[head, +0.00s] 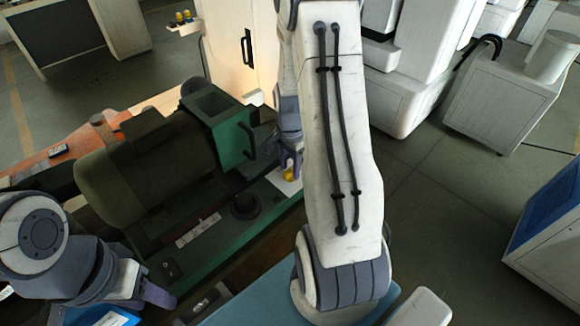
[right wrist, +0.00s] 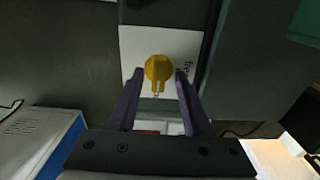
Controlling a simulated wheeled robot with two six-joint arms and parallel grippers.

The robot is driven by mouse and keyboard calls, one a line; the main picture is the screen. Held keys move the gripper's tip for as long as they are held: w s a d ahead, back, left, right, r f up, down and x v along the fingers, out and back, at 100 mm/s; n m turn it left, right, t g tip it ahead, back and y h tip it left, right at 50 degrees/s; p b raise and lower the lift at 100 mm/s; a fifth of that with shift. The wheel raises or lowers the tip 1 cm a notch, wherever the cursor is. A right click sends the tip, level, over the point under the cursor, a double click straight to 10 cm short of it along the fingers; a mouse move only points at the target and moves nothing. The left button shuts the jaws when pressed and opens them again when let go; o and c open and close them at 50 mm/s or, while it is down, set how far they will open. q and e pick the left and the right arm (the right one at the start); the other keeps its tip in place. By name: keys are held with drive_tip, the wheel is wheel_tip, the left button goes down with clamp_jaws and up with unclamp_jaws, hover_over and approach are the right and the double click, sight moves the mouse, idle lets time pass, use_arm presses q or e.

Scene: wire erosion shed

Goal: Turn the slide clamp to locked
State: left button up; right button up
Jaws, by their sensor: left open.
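The slide clamp is a yellow knob (right wrist: 158,68) on a white label plate (right wrist: 130,45). Its narrow pointer points down in the right wrist view. The word "free" can be read sideways at the right of the plate; no other word is legible. In the head view the knob (head: 289,174) is a small yellow spot, partly hidden by my right gripper (head: 291,160). My right gripper (right wrist: 160,73) has its two purple fingers either side of the knob, with a thin gap showing at each tip. My left gripper (head: 157,294) is open and empty at the lower left, away from the knob.
A dark green machine with a large motor housing (head: 150,165) stands on a green base (head: 225,222) left of my right arm. A green block with a handle (head: 225,130) is close to my right gripper.

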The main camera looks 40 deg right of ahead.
sight(290, 170)
idle(0.3)
wheel_tip(290, 170, up, 10)
drive_tip(key=b, duration=0.2)
drive_tip(key=shift+r, duration=0.2)
drive_tip(key=shift+s, duration=0.1)
idle(0.4)
